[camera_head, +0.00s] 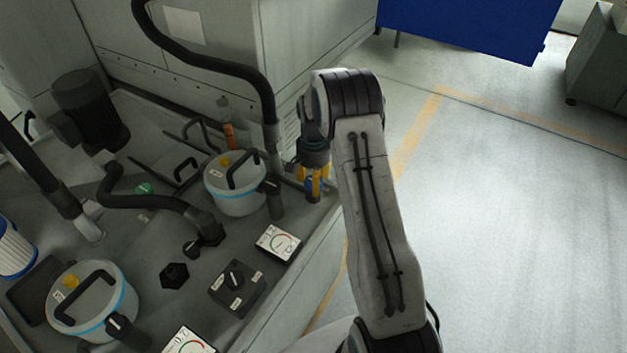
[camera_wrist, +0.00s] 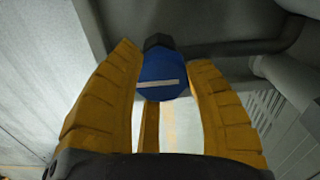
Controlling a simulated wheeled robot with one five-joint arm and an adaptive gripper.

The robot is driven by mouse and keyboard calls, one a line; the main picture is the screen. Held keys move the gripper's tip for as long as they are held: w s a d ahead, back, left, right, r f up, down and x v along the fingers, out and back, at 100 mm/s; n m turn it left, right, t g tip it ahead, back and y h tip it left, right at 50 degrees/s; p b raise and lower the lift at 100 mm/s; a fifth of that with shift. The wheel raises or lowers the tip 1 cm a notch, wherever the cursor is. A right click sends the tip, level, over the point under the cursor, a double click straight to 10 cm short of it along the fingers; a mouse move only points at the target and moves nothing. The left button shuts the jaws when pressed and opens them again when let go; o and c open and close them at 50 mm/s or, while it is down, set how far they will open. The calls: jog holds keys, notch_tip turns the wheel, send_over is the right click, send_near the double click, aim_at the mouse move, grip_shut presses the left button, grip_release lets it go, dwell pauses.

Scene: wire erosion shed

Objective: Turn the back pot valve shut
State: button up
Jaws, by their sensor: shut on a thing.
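The back pot (camera_head: 235,192), pale with a light-blue band, a black lid handle and a yellow cap, stands in the middle of the bench. A black fitting (camera_head: 270,187) sticks out on its right side. My gripper (camera_head: 316,180) is right of the pot, with its yellow fingers around a blue knob (camera_head: 314,186). In the wrist view the blue knob (camera_wrist: 162,72) sits between the fingers on a black stem, with a white mark line nearly level across its face. My gripper is shut on this knob. How the knob joins the pot is hidden.
A black hose (camera_head: 215,62) arches behind the back pot and comes down beside my gripper. A second pot (camera_head: 92,305), a dial box (camera_head: 237,288) and a gauge plate (camera_head: 278,243) stand nearer. Open floor (camera_head: 500,220) lies to the right.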

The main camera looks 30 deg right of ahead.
jog(key=shift+w+d+r, duration=0.1)
jog(key=shift+w+d, duration=0.05)
jog(key=shift+w, duration=0.1)
jog(key=o, duration=1.2)
jog(key=shift+s, duration=0.1)
notch_tip(320, 180, up, 12)
